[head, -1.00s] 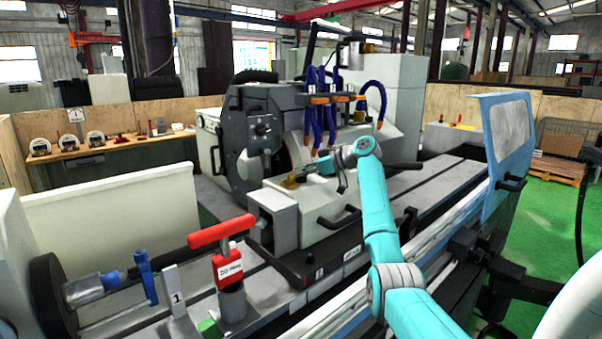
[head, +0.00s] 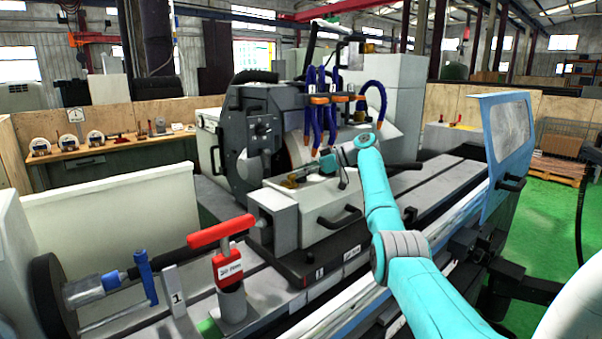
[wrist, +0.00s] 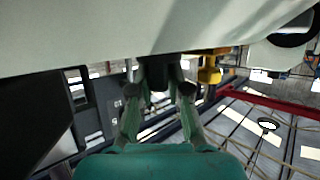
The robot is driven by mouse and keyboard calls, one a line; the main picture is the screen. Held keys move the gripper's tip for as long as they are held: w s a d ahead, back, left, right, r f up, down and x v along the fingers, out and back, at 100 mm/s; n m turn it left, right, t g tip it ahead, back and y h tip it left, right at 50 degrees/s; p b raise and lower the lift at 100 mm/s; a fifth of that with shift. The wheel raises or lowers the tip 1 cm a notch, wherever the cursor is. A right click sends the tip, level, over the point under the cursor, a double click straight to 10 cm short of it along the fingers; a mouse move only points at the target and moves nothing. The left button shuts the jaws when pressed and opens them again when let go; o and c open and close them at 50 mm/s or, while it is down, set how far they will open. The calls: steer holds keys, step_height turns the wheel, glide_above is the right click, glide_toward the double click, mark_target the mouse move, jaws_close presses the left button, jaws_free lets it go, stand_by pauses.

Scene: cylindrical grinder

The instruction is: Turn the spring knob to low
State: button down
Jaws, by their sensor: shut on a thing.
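In the wrist view, a dark knob (wrist: 158,72) sits under the edge of a pale housing, and I take it to be the spring knob. My gripper (wrist: 159,92) has its two fingers on either side of it, shut on it. Any low mark or pointer cannot be made out. In the head view, my gripper (head: 318,168) is at the pale tailstock block (head: 318,202) beside the grinding wheel. The knob is too small or hidden to make out there.
A brass-coloured fitting (wrist: 209,70) is close to the right of my fingers. Blue coolant hoses (head: 318,115) hang just above my gripper. A black lever (head: 340,219) sticks out from the block's front. A red-handled clamp (head: 226,250) stands nearer on the left.

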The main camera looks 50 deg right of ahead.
steer(key=shift+f, duration=0.3)
steer(key=c, duration=1.1)
jaws_free()
steer(key=shift+r, duration=0.2)
steer(key=shift+s+d+r, duration=0.2)
steer(key=shift+s+d, duration=0.1)
steer(key=shift+s, duration=0.15)
steer(key=v, duration=0.6)
steer(key=shift+s, duration=0.1)
steer(key=shift+s, duration=0.1)
